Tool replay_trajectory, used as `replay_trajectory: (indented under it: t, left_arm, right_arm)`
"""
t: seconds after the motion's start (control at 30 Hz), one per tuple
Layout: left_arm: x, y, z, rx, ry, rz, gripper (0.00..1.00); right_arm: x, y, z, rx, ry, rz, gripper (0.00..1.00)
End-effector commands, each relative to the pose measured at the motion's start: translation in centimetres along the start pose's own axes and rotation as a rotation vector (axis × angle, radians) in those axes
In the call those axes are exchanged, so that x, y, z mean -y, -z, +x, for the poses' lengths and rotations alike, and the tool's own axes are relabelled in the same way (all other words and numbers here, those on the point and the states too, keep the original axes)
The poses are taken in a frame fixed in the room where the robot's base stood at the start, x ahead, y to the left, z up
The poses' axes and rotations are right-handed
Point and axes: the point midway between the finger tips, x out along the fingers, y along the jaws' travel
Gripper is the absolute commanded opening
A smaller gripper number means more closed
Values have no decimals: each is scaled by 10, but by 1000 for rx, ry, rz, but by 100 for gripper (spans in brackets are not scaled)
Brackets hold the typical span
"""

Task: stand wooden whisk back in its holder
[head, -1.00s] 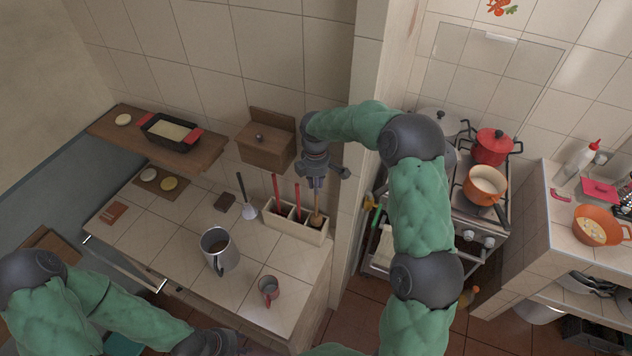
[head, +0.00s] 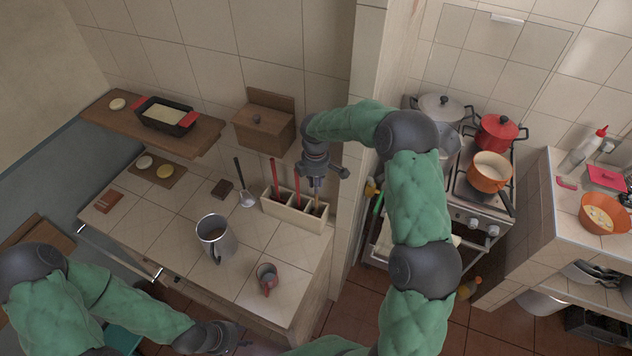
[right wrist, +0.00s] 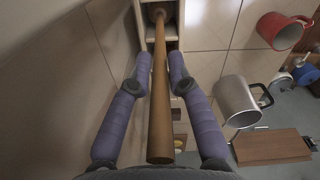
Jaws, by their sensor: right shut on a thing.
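The wooden whisk (right wrist: 160,95) is a long brown stick held between the fingers of my right gripper (right wrist: 158,72). In the head view my right gripper (head: 318,181) is over the right end of the cream holder (head: 292,216). The whisk points down, and its lower end is in the holder's right compartment, where it is mostly hidden. I cannot tell whether it touches the bottom. The holder (right wrist: 144,28) also shows at the top of the right wrist view. My left gripper (head: 232,340) is low in the head view, away from the holder; its fingers are unclear.
Red-handled tools (head: 275,178) stand in the other compartments. A black-handled utensil (head: 241,183) is left of the holder. A metal pitcher (head: 214,240) and a red-handled mug (head: 267,278) stand in front.

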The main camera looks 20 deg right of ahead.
Motion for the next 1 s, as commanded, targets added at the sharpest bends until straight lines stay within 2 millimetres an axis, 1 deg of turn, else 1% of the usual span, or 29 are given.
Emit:
replay_trajectory:
  t: [0.2,0.23,0.27,0.3,0.6,0.73,0.87,1.0]
  left_arm:
    - [0,0,0,0,0,0,40]
    - [0,0,0,0,0,0,40]
    - [0,0,0,0,0,0,40]
    - [0,0,0,0,0,0,40]
    - [0,0,0,0,0,0,40]
    - [0,0,0,0,0,0,40]
    - [0,0,0,0,0,0,40]
    - [0,0,0,0,0,0,40]
  right_arm:
    - [0,0,0,0,-1,0,0]
    - [0,0,0,0,0,0,28]
    - [0,0,0,0,-1,0,36]
    - [0,0,0,0,0,0,47]
    - [0,0,0,0,0,0,47]
    - [0,0,-6,-1,-2,0,47]
    - [-1,0,-23,-1,-4,1,47]
    - [-1,0,-51,-1,-5,-1,47]
